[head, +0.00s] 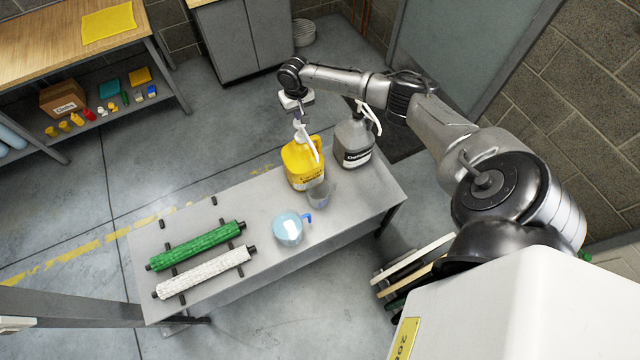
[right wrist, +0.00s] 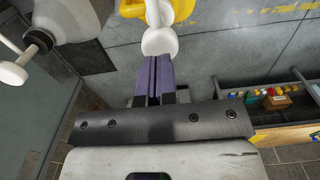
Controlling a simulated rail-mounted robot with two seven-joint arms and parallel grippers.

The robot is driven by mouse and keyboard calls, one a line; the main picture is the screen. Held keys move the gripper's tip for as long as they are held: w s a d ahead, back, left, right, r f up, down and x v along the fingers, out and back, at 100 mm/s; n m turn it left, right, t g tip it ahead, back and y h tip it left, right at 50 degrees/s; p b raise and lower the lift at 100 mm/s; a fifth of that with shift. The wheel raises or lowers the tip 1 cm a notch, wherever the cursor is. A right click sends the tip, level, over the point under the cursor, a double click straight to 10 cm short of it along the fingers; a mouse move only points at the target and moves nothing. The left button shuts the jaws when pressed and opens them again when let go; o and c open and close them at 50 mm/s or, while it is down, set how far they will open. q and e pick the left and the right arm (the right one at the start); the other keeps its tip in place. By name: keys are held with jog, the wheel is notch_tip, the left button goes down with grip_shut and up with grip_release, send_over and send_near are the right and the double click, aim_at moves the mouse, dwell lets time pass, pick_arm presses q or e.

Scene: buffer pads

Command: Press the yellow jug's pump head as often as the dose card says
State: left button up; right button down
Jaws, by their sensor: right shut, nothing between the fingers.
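The yellow jug (head: 300,172) stands upright on the grey table, with a dark-printed label on its front. Its white pump head (head: 306,138) has a spout slanting down toward the front. My right gripper (head: 298,118) is directly above the pump head, pointing down, shut and empty. In the right wrist view, the purple fingers (right wrist: 157,66) are together and their tips overlap the white pump head (right wrist: 160,42); I cannot tell whether they touch it. A clear cup (head: 318,194) stands in front of the jug, below the spout. I see no readable dose card. My left gripper is not seen.
A grey jug (head: 354,145) with a white pump stands right of the yellow one. A pitcher of light blue liquid (head: 288,229) stands nearer the front. A green roller (head: 196,246) and a white roller (head: 205,272) lie at the table's left. A workbench (head: 50,40) is behind.

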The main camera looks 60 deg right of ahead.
aim_at(299, 123)
jog(key=shift+f, duration=0.2)
jog(key=shift+f+b, duration=0.85)
jog(key=shift+f, duration=0.6)
jog(key=shift+f+b, duration=0.5)
jog(key=shift+f, duration=0.5)
notch_tip(299, 123, up, 5)
jog(key=p, duration=0.6)
jog(key=shift+r, duration=0.2)
